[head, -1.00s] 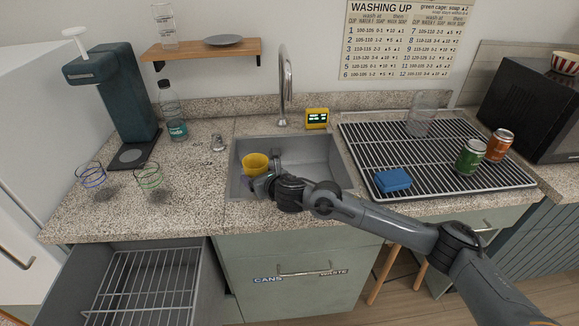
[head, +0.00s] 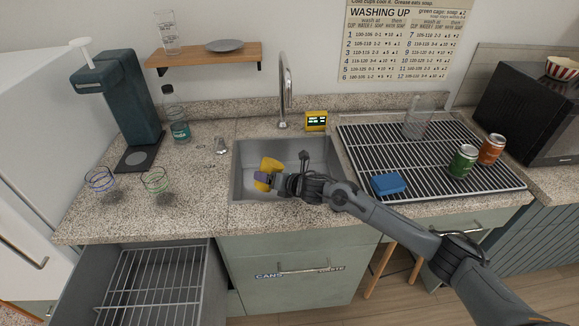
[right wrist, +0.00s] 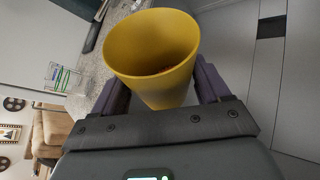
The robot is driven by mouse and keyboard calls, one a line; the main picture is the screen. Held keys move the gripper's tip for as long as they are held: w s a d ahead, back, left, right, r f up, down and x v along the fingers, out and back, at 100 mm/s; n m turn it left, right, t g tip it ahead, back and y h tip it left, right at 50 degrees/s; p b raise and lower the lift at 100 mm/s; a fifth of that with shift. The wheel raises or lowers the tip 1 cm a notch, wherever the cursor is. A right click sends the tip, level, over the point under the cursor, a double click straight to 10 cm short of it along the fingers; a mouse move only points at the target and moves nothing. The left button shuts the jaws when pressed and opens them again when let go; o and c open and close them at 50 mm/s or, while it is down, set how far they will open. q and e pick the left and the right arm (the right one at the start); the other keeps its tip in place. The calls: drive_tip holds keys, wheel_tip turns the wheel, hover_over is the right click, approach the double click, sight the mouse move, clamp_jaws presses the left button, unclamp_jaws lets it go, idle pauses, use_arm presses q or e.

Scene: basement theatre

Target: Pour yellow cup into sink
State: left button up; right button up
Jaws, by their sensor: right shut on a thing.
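My left gripper is in neither view.
The faucet (head: 284,88) rises behind the sink. Two wire-like glasses stand on the left counter. An open drawer (head: 150,288) juts out below.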

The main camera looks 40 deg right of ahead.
sight(277, 170)
drive_tip(key=shift+d+r+m, duration=0.3)
drive_tip(key=shift+d+r, duration=0.05)
drive_tip(key=shift+r, duration=0.05)
drive_tip(key=shift+f+y, duration=0.3)
drive_tip(key=shift+y, duration=0.1)
drive_tip(key=shift+d+f+m+y, duration=0.15)
drive_tip(key=shift+f+m+y, duration=0.15)
drive_tip(key=shift+m, duration=0.3)
drive_tip(key=shift+r+p, duration=0.45)
drive_tip(key=shift+p, duration=0.2)
drive_tip(key=shift+r+m+t+y+p, duration=0.3)
drive_tip(key=shift+r+m+y+p, duration=0.4)
drive_tip(key=shift+m, duration=0.4)
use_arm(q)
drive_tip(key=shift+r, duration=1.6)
use_arm(e)
drive_tip(key=shift+d+f+m+y, duration=0.25)
drive_tip(key=shift+f+m+y, duration=0.2)
drive_tip(key=shift+m, duration=0.15)
use_arm(q)
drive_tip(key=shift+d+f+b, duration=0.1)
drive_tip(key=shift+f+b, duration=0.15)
drive_tip(key=shift+b, duration=0.1)
use_arm(e)
drive_tip(key=shift+w+d+r+m+t, duration=0.1)
drive_tip(key=shift+d+r+m+t, duration=0.05)
drive_tip(key=shift+d+m+t, duration=0.2)
